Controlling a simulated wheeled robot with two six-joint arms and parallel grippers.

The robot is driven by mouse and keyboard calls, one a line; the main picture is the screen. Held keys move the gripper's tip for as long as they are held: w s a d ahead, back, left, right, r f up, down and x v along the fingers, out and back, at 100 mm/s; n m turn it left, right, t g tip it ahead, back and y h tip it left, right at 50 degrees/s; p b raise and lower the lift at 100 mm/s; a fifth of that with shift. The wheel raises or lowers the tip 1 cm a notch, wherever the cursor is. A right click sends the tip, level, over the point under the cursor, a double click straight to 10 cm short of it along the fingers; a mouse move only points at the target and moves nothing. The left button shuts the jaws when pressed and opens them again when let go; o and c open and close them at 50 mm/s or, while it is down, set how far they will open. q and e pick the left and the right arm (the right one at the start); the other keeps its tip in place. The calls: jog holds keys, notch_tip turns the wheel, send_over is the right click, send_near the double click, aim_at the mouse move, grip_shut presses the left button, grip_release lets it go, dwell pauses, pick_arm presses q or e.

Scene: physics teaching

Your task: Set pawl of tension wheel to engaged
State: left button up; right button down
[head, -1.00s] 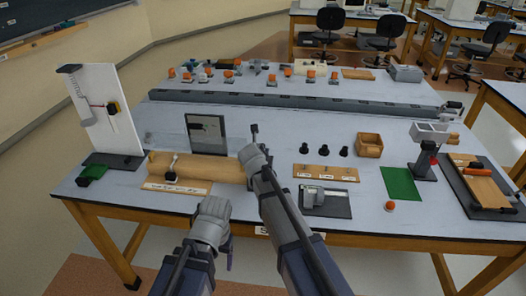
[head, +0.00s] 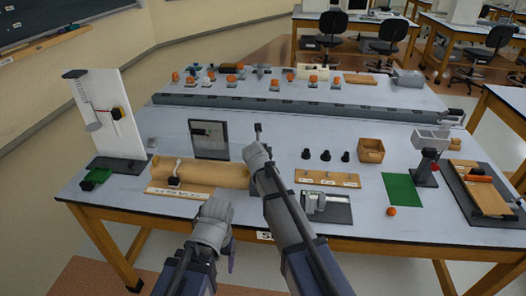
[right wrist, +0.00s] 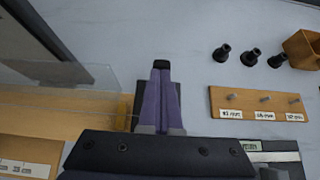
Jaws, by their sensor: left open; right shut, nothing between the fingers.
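A small dark mechanism with pale metal parts (head: 453,116) sits at the right end of the long grey rail (head: 300,106). It may be the tension wheel, but it is too small for me to make out a wheel or a pawl. My right gripper (head: 258,127) points up over the table, left of the middle and well apart from that mechanism. In the right wrist view its fingers (right wrist: 161,66) are together and empty. My left gripper (head: 231,260) hangs low at the table's front edge, partly hidden by its own wrist; it is open.
A wooden block (head: 215,173) and a dark upright panel (head: 209,139) stand left of my right gripper. A peg board (head: 327,179), black knobs (head: 326,155), a wooden box (head: 371,150) and a green mat (head: 402,189) lie rightward.

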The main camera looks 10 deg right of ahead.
jog(key=shift+r+p, duration=0.45)
jog(key=shift+r, duration=0.15)
